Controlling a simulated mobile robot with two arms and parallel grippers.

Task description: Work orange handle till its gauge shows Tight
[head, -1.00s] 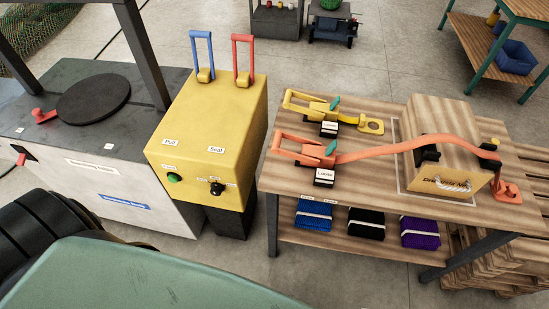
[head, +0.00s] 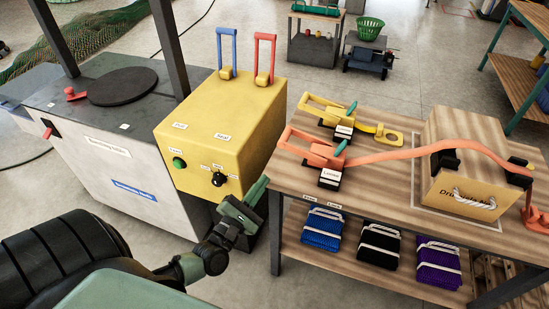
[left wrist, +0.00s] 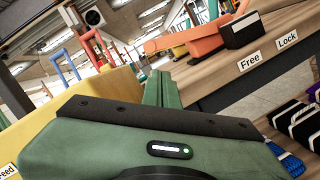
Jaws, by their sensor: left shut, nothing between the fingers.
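The orange handle (head: 300,142) belongs to an orange ratchet on the wooden bench (head: 385,135), near its left end. Its small black gauge (head: 331,178) carries a white label, too small to read now; a second ago it read Loose. An orange strap (head: 400,155) runs from the ratchet over a wooden crate (head: 463,192). My left gripper (head: 256,190) is shut and empty, low beside the bench's left edge and apart from the handle. In the left wrist view its shut fingers (left wrist: 159,88) point toward the bench edge, with orange parts (left wrist: 205,45) beyond. My right gripper is out of view.
A yellow ratchet (head: 335,110) sits just behind the orange one. A yellow box (head: 215,140) with blue and red levers stands left of the bench. Folded blue, black and purple bundles lie on the shelf below. Floor shows between box and bench.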

